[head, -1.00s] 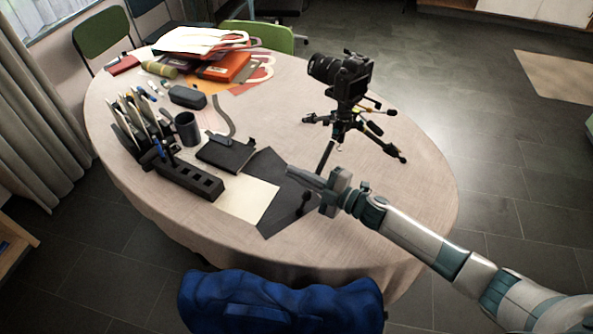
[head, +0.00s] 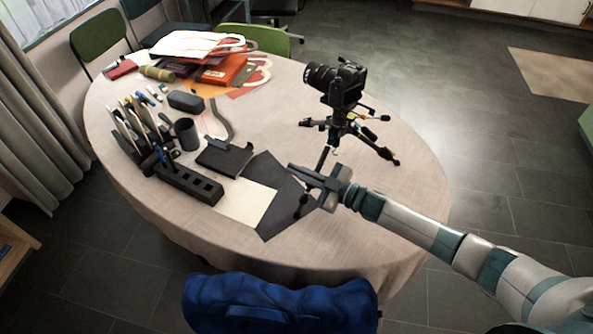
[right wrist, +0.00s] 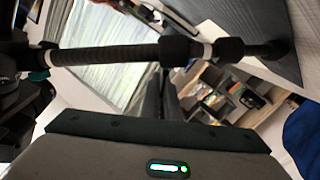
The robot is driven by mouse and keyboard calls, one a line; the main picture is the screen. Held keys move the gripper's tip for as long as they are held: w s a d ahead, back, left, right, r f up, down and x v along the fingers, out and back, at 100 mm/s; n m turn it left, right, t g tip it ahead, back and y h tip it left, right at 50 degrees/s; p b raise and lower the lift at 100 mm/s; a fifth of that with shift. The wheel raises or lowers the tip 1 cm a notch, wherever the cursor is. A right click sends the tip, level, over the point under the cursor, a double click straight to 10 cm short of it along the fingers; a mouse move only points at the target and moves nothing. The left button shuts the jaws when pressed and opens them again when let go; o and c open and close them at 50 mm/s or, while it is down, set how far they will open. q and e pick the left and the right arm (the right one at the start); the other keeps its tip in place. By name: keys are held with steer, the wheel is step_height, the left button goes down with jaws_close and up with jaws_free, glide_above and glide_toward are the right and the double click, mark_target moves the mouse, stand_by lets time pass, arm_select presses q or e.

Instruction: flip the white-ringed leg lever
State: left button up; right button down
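A black tripod (head: 344,122) carrying a black camera (head: 336,78) stands on the round table. Its front leg (head: 324,157) slopes towards me, with its foot (right wrist: 278,49) on a dark sheet. In the right wrist view this leg (right wrist: 115,52) crosses the upper part, with a pale ring (right wrist: 54,57) near its left end and another towards the foot. Which ring marks the lever is unclear; the lever's setting cannot be made out. My right gripper (head: 292,168) is by this leg, its fingers close together and apparently empty. Contact cannot be told. My left gripper is out of view.
The table (head: 400,205) is clear right of the tripod. A blue chair back (head: 280,303) is at the front edge.

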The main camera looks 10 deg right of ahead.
steer(key=c, duration=2.4)
jaws_free()
steer(key=shift+c, duration=0.2)
steer(key=shift+o, duration=0.8)
steer(key=shift+d, duration=0.1)
